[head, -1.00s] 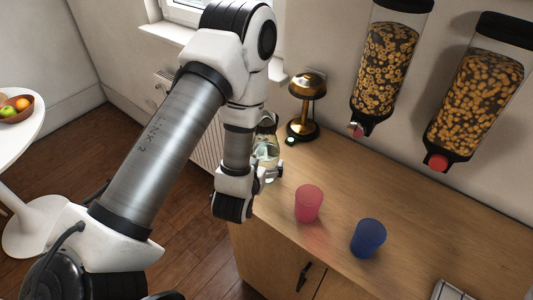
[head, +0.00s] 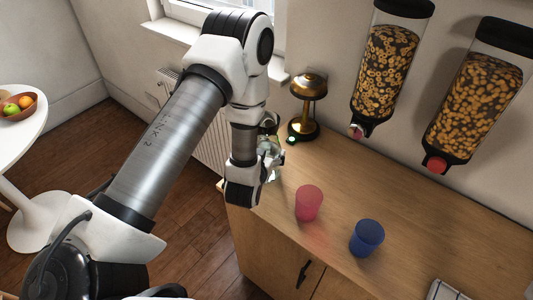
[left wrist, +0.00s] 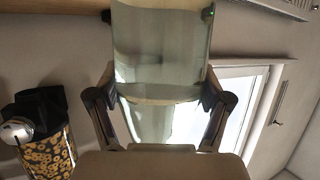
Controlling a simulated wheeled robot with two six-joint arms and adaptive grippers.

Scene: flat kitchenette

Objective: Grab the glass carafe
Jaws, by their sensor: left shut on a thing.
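The glass carafe (head: 274,149) stands at the left end of the wooden counter, in front of the brass lamp and mostly hidden by my left arm. In the left wrist view, the clear carafe (left wrist: 162,48) fills the space between the two fingers. My left gripper (left wrist: 158,88) is shut on the carafe, with one finger on each side. In the head view, my left gripper (head: 268,174) is at the carafe and its fingers are largely hidden behind the wrist. My right gripper is not in view.
On the counter (head: 430,240), a pink cup (head: 308,203) and a blue cup (head: 367,238) stand right of the carafe. The brass lamp (head: 307,90) is close behind it. Two cereal dispensers (head: 386,70) (head: 473,95) hang on the wall. A fruit bowl (head: 18,107) sits far left.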

